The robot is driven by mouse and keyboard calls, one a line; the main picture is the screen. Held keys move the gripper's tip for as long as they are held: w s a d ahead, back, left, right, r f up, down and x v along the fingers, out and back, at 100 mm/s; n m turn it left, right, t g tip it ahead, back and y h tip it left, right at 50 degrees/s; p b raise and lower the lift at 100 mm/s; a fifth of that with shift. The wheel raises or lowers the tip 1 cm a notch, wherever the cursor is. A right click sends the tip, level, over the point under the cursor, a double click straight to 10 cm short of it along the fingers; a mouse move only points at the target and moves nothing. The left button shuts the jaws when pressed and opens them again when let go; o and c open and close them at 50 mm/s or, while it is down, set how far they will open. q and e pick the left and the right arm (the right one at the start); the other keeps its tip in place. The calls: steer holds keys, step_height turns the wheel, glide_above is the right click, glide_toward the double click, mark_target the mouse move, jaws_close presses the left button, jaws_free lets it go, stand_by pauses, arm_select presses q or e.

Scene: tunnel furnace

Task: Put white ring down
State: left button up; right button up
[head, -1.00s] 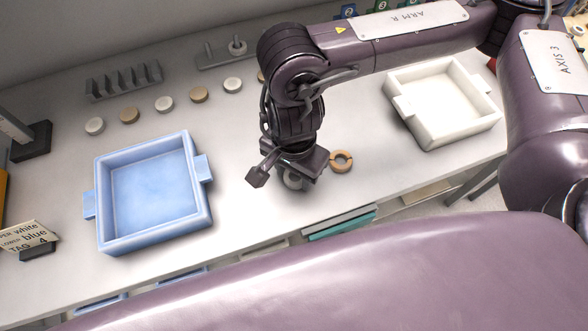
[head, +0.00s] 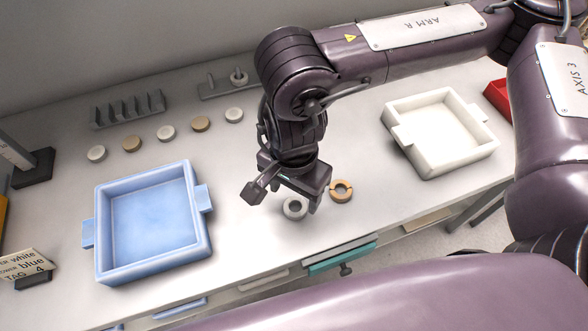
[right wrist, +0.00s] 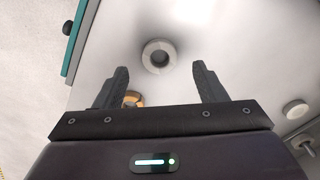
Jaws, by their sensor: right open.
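My left gripper is not in view.
A blue tray (head: 101,252) stands at left and a white tray (head: 473,152) at right. Several round discs (head: 167,133) lie in a row behind, near a slotted grey rack (head: 128,109) and a pegged stand (head: 222,88). A tag card (head: 28,264) stands at front left.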

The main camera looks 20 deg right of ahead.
step_height(320, 180, up, 8)
steer(key=shift+f, duration=0.2)
steer(key=shift+s, duration=0.1)
stand_by(0.5)
